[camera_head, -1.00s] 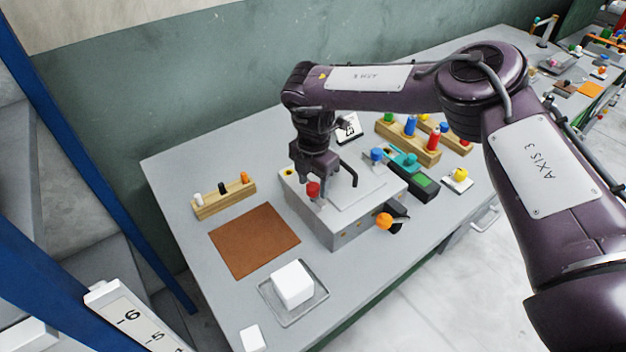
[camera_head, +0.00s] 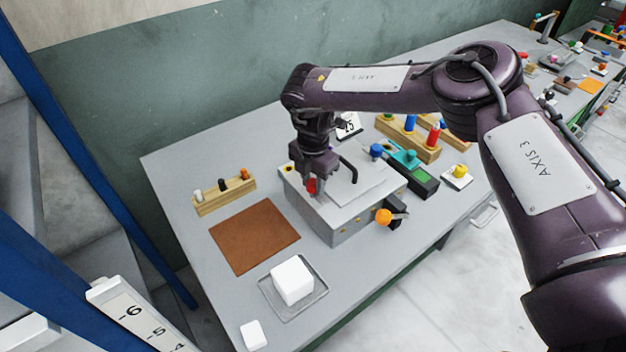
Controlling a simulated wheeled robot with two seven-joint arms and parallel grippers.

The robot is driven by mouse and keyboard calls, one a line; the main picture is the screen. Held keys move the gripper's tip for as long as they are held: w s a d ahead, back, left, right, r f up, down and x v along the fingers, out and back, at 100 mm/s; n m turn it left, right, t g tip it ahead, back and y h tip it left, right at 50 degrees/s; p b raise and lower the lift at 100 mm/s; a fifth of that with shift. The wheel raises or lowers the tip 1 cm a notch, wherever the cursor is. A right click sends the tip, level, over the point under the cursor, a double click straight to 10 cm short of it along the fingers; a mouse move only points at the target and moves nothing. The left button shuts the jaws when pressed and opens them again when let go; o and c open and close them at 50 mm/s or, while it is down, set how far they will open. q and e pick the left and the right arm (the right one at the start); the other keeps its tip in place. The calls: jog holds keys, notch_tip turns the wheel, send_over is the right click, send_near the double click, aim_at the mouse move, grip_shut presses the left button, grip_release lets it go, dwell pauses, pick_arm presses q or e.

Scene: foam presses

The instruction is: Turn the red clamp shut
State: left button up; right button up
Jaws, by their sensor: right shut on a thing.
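The red clamp (camera_head: 311,186) stands on the top left part of the grey press box (camera_head: 345,235). My right gripper (camera_head: 313,190) points down over it and is shut on it, with the fingers on either side covering much of the red. How far the clamp is turned cannot be told. The press has a pale lid plate with a black handle (camera_head: 349,168) and an orange knob (camera_head: 384,216) on its front right side. My left gripper is not in view.
A brown mat (camera_head: 254,237) and a white foam block (camera_head: 292,280) on a clear tray lie at the front left. A wooden rack (camera_head: 225,197) of pegs stands left of the press. A teal and black device (camera_head: 410,165) and more racks (camera_head: 408,138) stand to the right.

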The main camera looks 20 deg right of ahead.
jog(key=n, duration=0.4)
jog(key=n+b, duration=0.1)
jog(key=n, duration=0.8)
jog(key=shift+n+b, duration=0.45)
jog(key=shift+n, duration=1.85)
jog(key=shift+r, duration=0.1)
jog(key=o, duration=1)
jog(key=shift+c, duration=0.2)
